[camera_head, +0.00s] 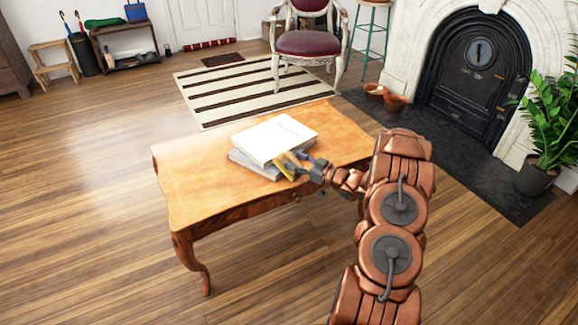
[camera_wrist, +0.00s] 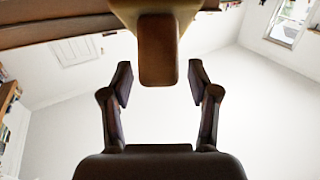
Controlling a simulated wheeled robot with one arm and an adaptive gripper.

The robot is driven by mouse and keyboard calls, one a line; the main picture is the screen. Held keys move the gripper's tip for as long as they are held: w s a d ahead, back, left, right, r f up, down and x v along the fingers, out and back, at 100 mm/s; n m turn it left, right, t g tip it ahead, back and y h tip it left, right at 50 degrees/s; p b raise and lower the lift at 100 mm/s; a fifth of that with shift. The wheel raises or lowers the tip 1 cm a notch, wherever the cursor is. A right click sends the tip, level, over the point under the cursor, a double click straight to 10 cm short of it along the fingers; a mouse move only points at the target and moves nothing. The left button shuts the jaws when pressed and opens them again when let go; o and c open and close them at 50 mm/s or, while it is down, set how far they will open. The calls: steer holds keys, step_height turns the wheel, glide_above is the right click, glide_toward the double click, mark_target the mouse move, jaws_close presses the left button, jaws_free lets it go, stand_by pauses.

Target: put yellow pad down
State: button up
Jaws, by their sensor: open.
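The yellow pad (camera_head: 286,168) shows as a small yellow patch beside the front right side of a book stack on the wooden table (camera_head: 190,190). My gripper (camera_head: 306,163) is right by it, partly overlapping it in the head view. In the wrist view my gripper (camera_wrist: 160,74) has its two fingers spread apart. A tan and brown block (camera_wrist: 158,50), apparently the pad's near end, sits centrally between and beyond the fingertips, with gaps on both sides. Whether the pad's underside rests on the table cannot be told.
A white book (camera_head: 274,138) lies on a grey book (camera_head: 250,165) on the table. The table's left part is clear. A chair (camera_head: 306,43), striped rug (camera_head: 240,90), fireplace (camera_head: 478,75) and potted plant (camera_head: 555,130) stand around it.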

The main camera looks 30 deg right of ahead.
mark_target(296, 161)
steer(key=shift+x, duration=1.5)
steer(key=shift+r, duration=0.1)
steer(key=shift+c, duration=0.3)
jaws_close()
